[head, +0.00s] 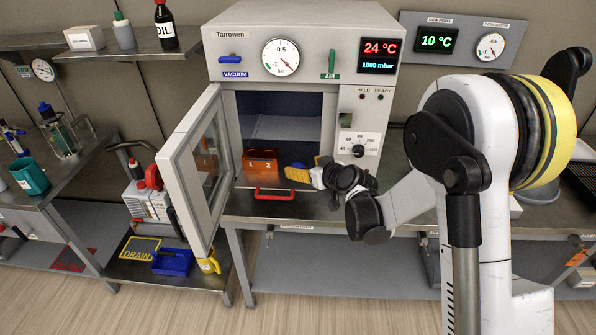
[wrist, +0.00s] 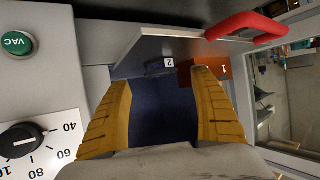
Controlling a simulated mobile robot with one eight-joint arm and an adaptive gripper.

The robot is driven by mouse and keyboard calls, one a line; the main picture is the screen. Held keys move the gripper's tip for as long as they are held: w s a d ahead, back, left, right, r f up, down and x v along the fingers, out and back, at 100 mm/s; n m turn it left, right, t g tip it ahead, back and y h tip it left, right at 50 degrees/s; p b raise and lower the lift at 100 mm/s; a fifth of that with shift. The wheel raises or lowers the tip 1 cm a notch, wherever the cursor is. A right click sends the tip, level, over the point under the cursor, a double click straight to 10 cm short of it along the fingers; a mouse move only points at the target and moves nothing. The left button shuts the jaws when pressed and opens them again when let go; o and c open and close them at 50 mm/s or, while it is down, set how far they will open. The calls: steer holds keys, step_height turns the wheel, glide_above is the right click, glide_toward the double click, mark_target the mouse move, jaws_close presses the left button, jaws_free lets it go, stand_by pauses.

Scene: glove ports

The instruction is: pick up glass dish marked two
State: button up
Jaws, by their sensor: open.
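An orange-red piece (head: 262,153) with small labels reading 1 and 2 sits inside the open oven chamber. In the wrist view, turned upside down, the label 2 (wrist: 169,62) lies beside a small dark, glassy-looking shape (wrist: 154,69), which I cannot make out clearly as the glass dish. The orange part with label 1 (wrist: 210,72) is to its right, partly behind a finger. My gripper (wrist: 163,75) has its two yellow fingers spread, with nothing between them. In the head view my gripper (head: 297,174) is at the oven mouth, right of the labels.
The oven door (head: 192,165) stands open to the left. A red handle (head: 274,194) juts out below the opening and also shows in the wrist view (wrist: 247,24). The control panel with a dial (head: 358,150) borders the opening on the right. Part of the bench is hidden by my arm.

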mark_target(294, 164)
steer(key=b+x, duration=0.1)
steer(key=x, duration=0.3)
steer(key=shift+a+f, duration=0.1)
steer(key=shift+a, duration=0.05)
steer(key=c, duration=1.3)
steer(key=shift+o, duration=0.2)
